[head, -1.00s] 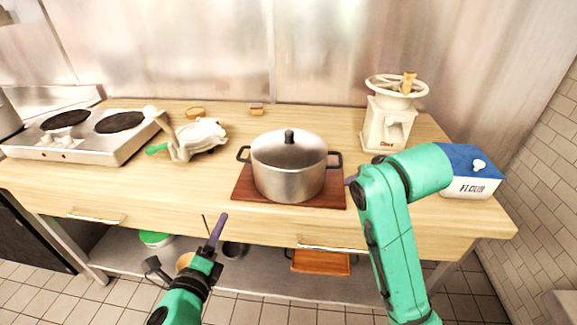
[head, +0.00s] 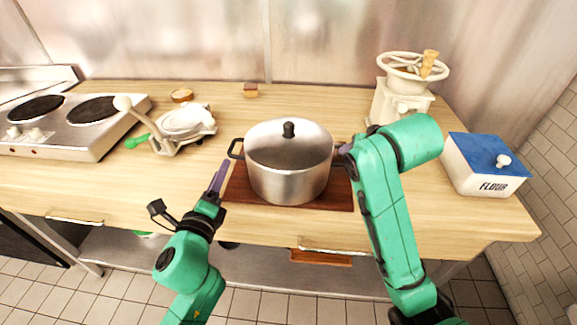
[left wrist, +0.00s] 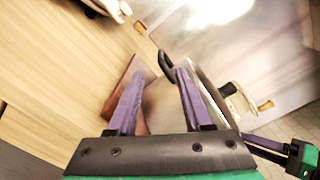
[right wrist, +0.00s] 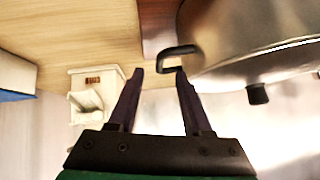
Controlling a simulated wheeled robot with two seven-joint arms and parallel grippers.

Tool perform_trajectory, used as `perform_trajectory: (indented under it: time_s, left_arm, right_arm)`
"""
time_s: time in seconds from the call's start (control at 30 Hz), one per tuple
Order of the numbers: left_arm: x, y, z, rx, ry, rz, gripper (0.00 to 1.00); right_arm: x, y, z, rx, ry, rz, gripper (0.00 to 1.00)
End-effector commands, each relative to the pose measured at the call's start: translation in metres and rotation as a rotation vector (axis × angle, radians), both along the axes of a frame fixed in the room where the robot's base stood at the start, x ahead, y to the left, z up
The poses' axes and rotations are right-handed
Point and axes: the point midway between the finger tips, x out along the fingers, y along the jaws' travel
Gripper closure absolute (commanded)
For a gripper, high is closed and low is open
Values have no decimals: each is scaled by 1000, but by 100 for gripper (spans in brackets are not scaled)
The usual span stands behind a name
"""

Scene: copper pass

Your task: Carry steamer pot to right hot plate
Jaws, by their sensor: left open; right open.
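The steamer pot (head: 288,168) is a silver lidded pot with a black knob and two dark side handles. It stands upright on a brown wooden board (head: 338,198) on the counter. My left gripper (head: 220,178) is open just left of the pot, near its left handle (head: 236,148); that handle shows ahead of the fingers in the left wrist view (left wrist: 166,66). My right gripper (right wrist: 158,72) is open, with the right handle (right wrist: 178,54) at its fingertips; in the head view my arm mostly hides it. The right hot plate (head: 93,110) is a dark disc on the steel stove at the left.
A white press with a green handle (head: 180,125) stands between stove and pot. A white grinder (head: 403,95) and a blue-lidded flour box (head: 485,165) stand at the right. A small brown bowl (head: 182,95) and a small block (head: 250,90) lie at the back.

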Motion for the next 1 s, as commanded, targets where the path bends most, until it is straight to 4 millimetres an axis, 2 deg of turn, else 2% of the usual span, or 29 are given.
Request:
perform_trajectory:
  time_s: [0.2, 0.4, 0.57, 0.83, 0.97, 1.0]
  left_arm:
    - [44, -5, 1, 1, -3, 1, 50]
    - [79, -9, 1, 0, 0, 2, 50]
    - [92, -11, 0, 0, 0, 0, 50]
    - [93, -11, 0, 0, 0, 0, 50]
    - [93, -11, 0, 0, 1, 1, 99]
    - [93, -11, 0, 0, 1, 1, 100]
  right_arm:
    - [31, 2, -31, -3, 2, 0, 50]
    - [57, 4, -55, -2, 1, 0, 50]
    - [66, 5, -64, -1, 0, -1, 50]
    - [67, 5, -65, 0, -1, 0, 50]
    - [67, 5, -65, 0, -1, 0, 100]
    - [67, 5, -65, 0, -1, 0, 100]
